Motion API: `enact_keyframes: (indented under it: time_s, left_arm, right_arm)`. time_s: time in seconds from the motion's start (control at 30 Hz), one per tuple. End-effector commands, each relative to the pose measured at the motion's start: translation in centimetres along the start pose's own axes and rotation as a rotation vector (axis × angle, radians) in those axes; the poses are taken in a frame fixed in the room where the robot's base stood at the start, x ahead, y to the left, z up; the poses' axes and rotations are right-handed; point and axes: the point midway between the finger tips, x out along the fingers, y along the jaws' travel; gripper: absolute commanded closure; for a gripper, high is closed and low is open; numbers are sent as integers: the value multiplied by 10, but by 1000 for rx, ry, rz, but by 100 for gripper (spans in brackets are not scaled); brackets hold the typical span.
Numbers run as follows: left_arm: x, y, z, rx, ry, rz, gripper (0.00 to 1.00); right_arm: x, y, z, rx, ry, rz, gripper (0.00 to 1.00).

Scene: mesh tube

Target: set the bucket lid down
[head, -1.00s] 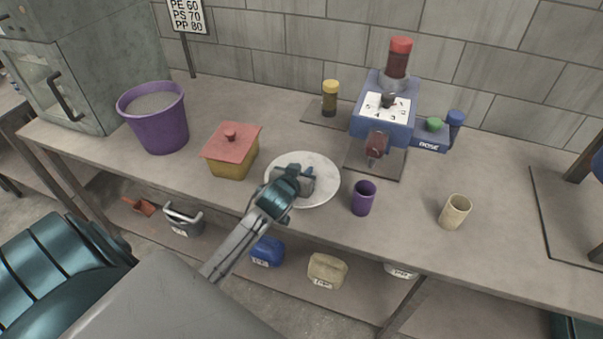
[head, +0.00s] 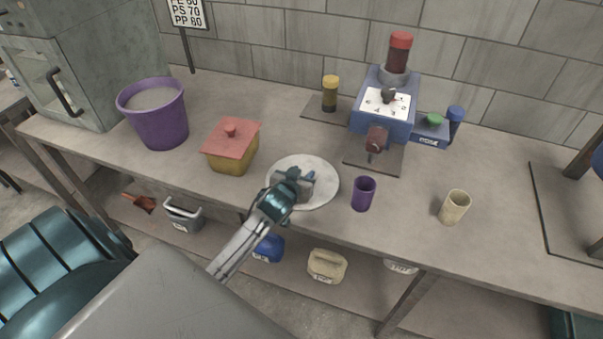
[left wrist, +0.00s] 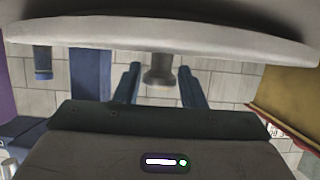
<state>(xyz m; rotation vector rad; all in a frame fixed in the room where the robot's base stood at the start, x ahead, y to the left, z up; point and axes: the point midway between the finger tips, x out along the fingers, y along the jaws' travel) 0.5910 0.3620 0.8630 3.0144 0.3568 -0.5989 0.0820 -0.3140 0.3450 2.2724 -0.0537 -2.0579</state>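My left gripper (head: 300,180) is over the lid. In the left wrist view the fingers of my left gripper (left wrist: 159,88) are apart on both sides of the knob, with gaps showing. The purple bucket (head: 160,125) stands at the back left. My right gripper is out of view.
The yellow box with a red lid (head: 231,145) stands left of the lid. A purple cup (head: 363,194) is close on its right, and a cream cup (head: 455,207) farther right. A blue machine (head: 384,118) stands behind. The bench's front edge is near the lid.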

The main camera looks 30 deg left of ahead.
Motion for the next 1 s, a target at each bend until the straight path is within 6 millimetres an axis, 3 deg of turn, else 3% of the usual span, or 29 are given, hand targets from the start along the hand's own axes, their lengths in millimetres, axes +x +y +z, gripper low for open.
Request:
enact_keyframes:
  time_s: [0.33,0.47,1.0]
  left_arm:
    - [0,0,-2,0,0,0,53]
    - [-5,0,-13,0,2,0,53]
    - [-108,0,-10,1,-1,0,53]
  right_arm:
    - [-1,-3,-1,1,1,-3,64]
    - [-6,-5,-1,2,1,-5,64]
    - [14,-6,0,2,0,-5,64]
